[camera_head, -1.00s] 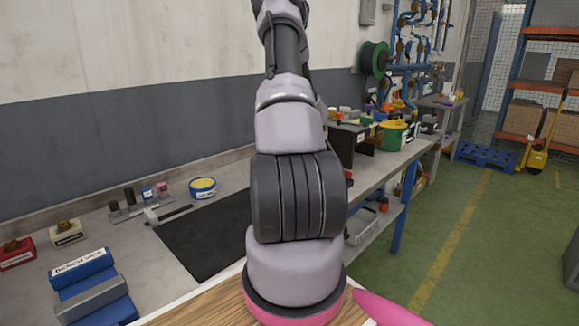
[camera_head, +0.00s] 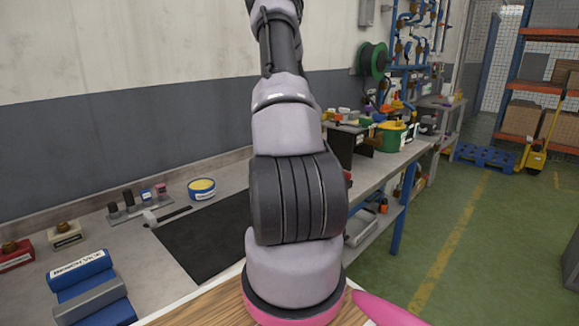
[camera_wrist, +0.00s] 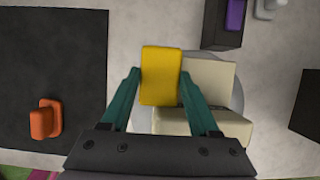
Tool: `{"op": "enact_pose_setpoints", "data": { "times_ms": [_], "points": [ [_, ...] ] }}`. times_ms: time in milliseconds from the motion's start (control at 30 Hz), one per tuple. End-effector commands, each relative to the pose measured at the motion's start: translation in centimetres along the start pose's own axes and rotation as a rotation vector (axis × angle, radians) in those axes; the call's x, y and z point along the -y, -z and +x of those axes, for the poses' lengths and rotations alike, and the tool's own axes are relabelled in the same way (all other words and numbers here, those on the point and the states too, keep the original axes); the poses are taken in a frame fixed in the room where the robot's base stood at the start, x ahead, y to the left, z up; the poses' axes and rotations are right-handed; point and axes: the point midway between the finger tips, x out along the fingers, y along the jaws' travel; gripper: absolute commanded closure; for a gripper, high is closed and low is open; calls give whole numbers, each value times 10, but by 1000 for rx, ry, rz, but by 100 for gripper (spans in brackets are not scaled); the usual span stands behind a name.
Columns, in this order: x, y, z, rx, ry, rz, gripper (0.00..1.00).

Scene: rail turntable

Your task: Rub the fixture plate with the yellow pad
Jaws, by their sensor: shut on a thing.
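In the wrist view my gripper (camera_wrist: 160,76) has its two teal fingers closed on the yellow pad (camera_wrist: 160,62), one on each side. A pale cream plate (camera_wrist: 212,76), which looks like the fixture plate, lies beneath and to the right of the pad. It sits over a round grey disc (camera_wrist: 240,98). The pad covers part of the plate, and I cannot tell whether they touch. In the head view my arm hides the gripper, the pad and the plate.
In the wrist view a black mat (camera_wrist: 50,70) with an orange object (camera_wrist: 46,119) lies at left. A dark block with a purple piece (camera_wrist: 235,16) is at upper right. In the head view, a blue bench vice (camera_head: 88,285) and a yellow-topped tin (camera_head: 202,189) stand on the bench.

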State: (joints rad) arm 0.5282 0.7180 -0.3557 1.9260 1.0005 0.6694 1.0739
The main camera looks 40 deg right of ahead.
Motion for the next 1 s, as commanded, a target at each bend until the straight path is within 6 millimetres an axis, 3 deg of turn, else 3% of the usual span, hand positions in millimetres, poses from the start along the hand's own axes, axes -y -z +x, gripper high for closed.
{"op": "enact_pose_setpoints", "data": {
  "times_ms": [200, 700, 1000],
  "points": [
    [-1, 3, -2, -6, -2, 4, 91],
    [2, -17, -48, -3, 3, 2, 91],
    [1, -21, -56, -3, 0, 3, 91]
  ]
}}
